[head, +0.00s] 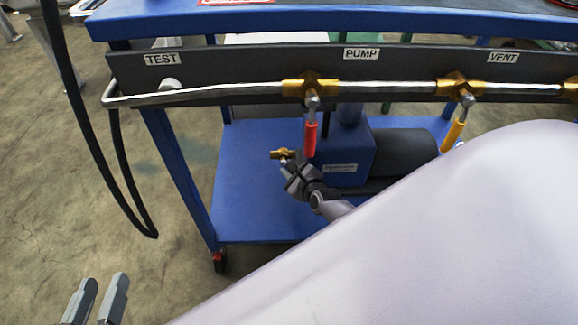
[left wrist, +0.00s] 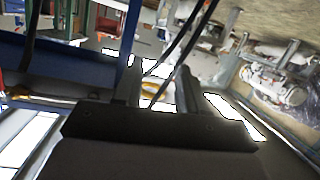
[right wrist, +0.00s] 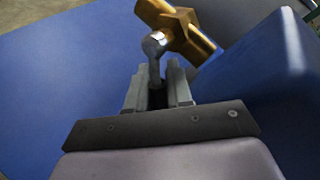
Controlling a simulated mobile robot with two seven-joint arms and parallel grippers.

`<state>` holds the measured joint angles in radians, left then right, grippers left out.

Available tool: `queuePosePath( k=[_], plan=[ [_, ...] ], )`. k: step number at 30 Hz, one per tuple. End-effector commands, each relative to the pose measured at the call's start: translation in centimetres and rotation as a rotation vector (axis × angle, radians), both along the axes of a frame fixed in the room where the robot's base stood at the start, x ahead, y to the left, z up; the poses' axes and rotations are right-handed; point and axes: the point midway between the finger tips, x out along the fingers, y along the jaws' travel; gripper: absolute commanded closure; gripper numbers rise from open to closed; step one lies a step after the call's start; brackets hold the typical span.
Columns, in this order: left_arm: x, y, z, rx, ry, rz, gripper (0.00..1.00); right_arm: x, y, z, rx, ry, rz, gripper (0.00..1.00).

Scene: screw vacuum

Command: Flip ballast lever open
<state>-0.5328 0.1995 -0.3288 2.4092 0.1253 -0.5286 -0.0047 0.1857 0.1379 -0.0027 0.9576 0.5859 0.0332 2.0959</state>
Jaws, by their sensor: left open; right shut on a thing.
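The brass ballast valve (head: 283,154) is beside the blue pump (head: 340,165) on the cart's lower shelf. In the right wrist view the valve (right wrist: 183,30) is close above my fingers, with its lever's round silver joint (right wrist: 154,44) in front of it. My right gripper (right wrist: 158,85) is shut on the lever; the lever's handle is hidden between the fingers. In the head view the right gripper (head: 292,172) is just below the valve. My left gripper (head: 98,300) is open and empty at the lower left, away from the cart; it also shows in its wrist view (left wrist: 157,75).
A metal pipe with brass valves runs along the cart's dark panel, labelled TEST, PUMP and VENT. A red lever (head: 310,138) and a yellow lever (head: 453,135) hang below it. A black hose (head: 75,110) hangs at the left. Floor there is clear.

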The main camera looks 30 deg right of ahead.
Motion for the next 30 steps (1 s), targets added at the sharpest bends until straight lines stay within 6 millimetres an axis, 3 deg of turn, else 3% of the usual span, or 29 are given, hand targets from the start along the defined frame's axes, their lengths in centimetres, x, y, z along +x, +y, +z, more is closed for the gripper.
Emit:
queuePosePath(
  k=[1,8,19,20,21,30],
  plan=[
    [0.2,-0.3,0.7,-0.019,0.024,-0.005,0.59,-0.1,-0.1,0.7,-0.020,0.018,-0.003,1.00],
    [0.4,-1.4,0.5,-0.084,0.105,-0.026,0.59,-0.3,-0.5,0.6,-0.109,0.071,-0.002,1.00],
    [0.4,-1.6,0.2,-0.092,0.115,-0.030,0.59,-0.4,-0.5,0.3,-0.123,0.078,0.000,1.00],
    [0.4,-1.6,0.2,-0.092,0.114,-0.030,0.59,-0.4,-0.5,0.3,-0.123,0.078,0.000,0.70],
    [0.4,-1.6,0.2,-0.091,0.114,-0.030,0.59,-0.4,-0.5,0.3,-0.123,0.078,0.000,0.59],
    [0.4,-1.6,0.3,-0.092,0.113,-0.029,0.59,-0.2,-0.6,0.5,-0.124,0.073,-0.002,0.59]
  ],
)
